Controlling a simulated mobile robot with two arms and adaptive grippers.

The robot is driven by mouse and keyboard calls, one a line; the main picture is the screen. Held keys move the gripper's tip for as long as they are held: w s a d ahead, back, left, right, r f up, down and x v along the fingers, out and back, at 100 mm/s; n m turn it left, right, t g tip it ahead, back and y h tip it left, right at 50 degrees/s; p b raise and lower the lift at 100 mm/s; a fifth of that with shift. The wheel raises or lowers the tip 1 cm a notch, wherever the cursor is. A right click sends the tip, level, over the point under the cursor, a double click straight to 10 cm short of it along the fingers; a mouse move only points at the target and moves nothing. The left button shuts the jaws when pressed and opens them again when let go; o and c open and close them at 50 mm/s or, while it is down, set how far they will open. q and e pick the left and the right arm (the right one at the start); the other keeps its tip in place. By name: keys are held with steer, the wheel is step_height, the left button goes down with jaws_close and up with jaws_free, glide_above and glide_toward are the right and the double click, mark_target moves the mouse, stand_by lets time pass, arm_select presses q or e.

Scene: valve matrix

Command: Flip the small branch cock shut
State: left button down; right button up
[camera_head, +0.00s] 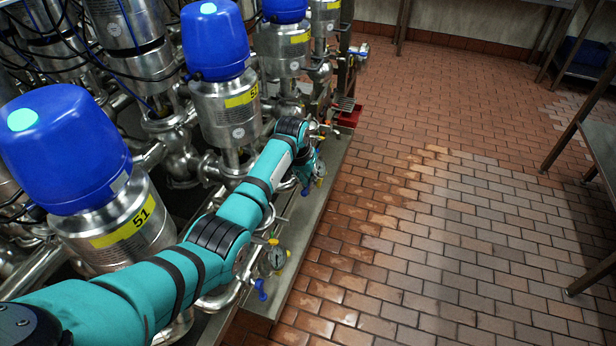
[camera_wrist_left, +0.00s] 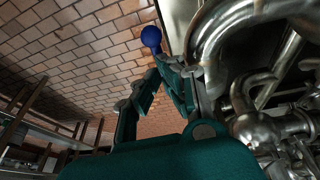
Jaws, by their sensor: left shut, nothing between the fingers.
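A small cock's blue handle end (camera_head: 305,192) shows just below my left gripper (camera_head: 307,172) in the head view, beside a round gauge (camera_head: 320,170). In the left wrist view a round blue knob (camera_wrist_left: 151,36) lies just beyond the fingertips of my left gripper (camera_wrist_left: 162,68). The fingers are shut with nothing between them. I cannot tell whether they touch the knob. The cock's body is hidden, so its open or shut position cannot be told. My right gripper is not in view.
Steel valves with blue caps (camera_head: 213,42) and pipes crowd the left. A nearer gauge (camera_head: 274,258) and another blue handle (camera_head: 261,290) sit at the skid's edge. A red tray (camera_head: 349,117) lies farther back. The brick floor (camera_head: 430,210) is clear; a table (camera_head: 600,145) stands right.

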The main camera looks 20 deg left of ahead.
mark_target(306, 189)
arm_select(q)
steer(key=shift+s+f+t+p, duration=0.2)
steer(key=shift+s+t+p, duration=0.1)
steer(key=shift+t+p, duration=0.65)
steer(key=shift+s+f+t+p, duration=0.2)
steer(key=shift+f+t+p, duration=0.25)
steer(key=shift+t+p, duration=0.35)
steer(key=shift+s+f+p, duration=0.1)
steer(key=shift+f+p, duration=0.3)
steer(key=shift+f, duration=0.2)
steer(key=shift+f+g, duration=0.25)
steer(key=shift+f, duration=0.25)
steer(key=shift+s+f, duration=0.1)
steer(key=shift+f, duration=0.05)
steer(key=shift+r, duration=0.25)
step_height(306, 189, up, 10)
steer(key=shift+f, duration=0.15)
